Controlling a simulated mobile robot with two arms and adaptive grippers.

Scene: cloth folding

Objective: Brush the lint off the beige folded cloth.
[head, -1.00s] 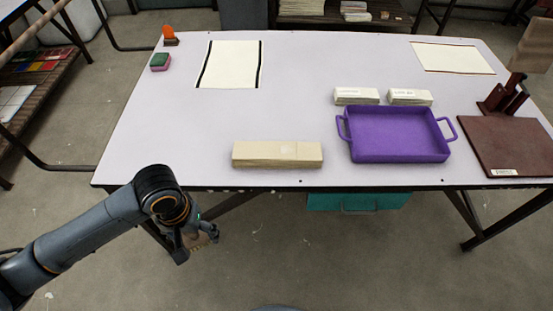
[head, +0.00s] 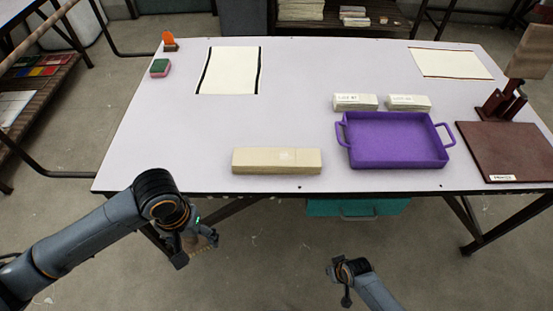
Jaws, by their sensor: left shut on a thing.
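The beige folded cloth (head: 262,161) lies flat as a long block near the front edge of the table. A small paler patch shows on its top, right of the middle; I cannot make out single bits of lint. My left gripper (head: 196,250) is in front of the table edge, below and left of the cloth. It is shut on a small tan-brown thing (head: 203,241), likely a brush, mostly hidden by the fingers. My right gripper (head: 338,285) is low in front of the table, apart from everything, its fingers spread and empty.
A purple tray (head: 395,161) stands right of the cloth, with two pale folded stacks (head: 355,102) behind it. A dark red board (head: 505,150) lies at the right. A green and pink sponge (head: 160,67) and an orange item (head: 169,40) are far left. The table's middle is clear.

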